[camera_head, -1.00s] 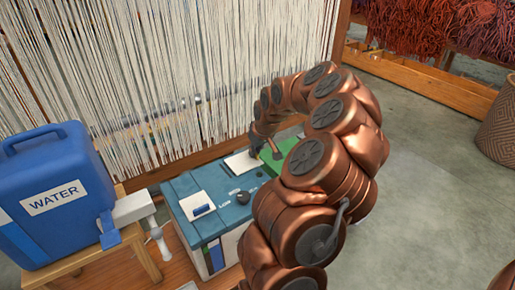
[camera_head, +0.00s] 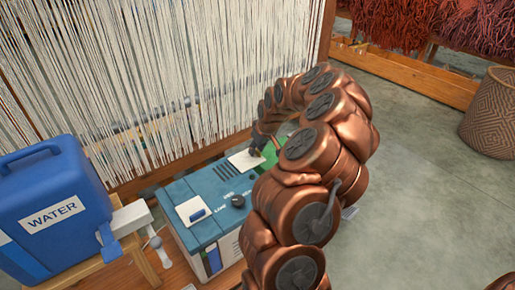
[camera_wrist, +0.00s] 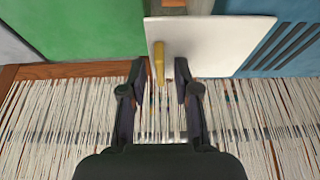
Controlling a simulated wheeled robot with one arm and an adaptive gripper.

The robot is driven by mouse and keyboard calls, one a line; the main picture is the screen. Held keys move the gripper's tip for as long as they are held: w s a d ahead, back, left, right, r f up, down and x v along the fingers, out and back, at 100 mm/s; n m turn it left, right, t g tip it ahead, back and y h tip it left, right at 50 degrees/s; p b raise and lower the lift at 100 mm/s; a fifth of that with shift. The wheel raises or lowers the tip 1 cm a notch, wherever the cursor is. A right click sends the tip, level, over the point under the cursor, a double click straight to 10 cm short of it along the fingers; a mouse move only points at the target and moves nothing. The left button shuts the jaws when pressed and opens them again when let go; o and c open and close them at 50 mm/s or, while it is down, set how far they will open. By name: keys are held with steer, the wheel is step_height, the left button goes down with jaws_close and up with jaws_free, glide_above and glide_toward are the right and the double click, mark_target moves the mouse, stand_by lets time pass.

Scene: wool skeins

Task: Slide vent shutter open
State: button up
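The vent shutter, a white plate (camera_head: 243,160), lies on the far end of the teal box (camera_head: 185,188), and several dark vent slots (camera_head: 222,172) show uncovered beside it. In the wrist view the shutter (camera_wrist: 215,40) lies between a green panel (camera_wrist: 75,30) and the slots (camera_wrist: 285,45). A yellow upright peg (camera_wrist: 159,62) stands at its lower left part. My gripper (camera_wrist: 159,70) has its two dark fingers apart, one on each side of the peg. Gaps show on both sides of it. In the head view the gripper (camera_head: 256,150) is small and partly hidden by my arm.
A blue water jug (camera_head: 50,205) with a spigot stands on a wooden stand at left. White loom threads (camera_head: 150,80) hang close behind the box. A dark knob (camera_head: 238,201) is on the box top. Open floor (camera_head: 430,190) lies at right, with a woven basket (camera_head: 492,115).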

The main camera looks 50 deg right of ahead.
steer(key=shift+s+r, duration=0.1)
steer(key=shift+r, duration=0.05)
steer(key=v, duration=1.1)
steer(key=shift+r, duration=0.35)
stand_by(0.3)
steer(key=s+a+r+n+g+y+p, duration=0.1)
steer(key=s+a+r+n+g+p, duration=0.15)
steer(key=a+r+p, duration=1.7)
steer(key=s+a+r+g+p, duration=0.2)
steer(key=s+a+r+p, duration=0.7)
steer(key=s, duration=0.2)
steer(key=s+a+r+g+p, duration=0.2)
steer(key=s+a+r+p, duration=0.6)
steer(key=s, duration=0.4)
steer(key=shift+s+a+r+m+p, duration=0.25)
steer(key=shift+a+r+m+p, duration=0.3)
steer(key=shift+r, duration=0.4)
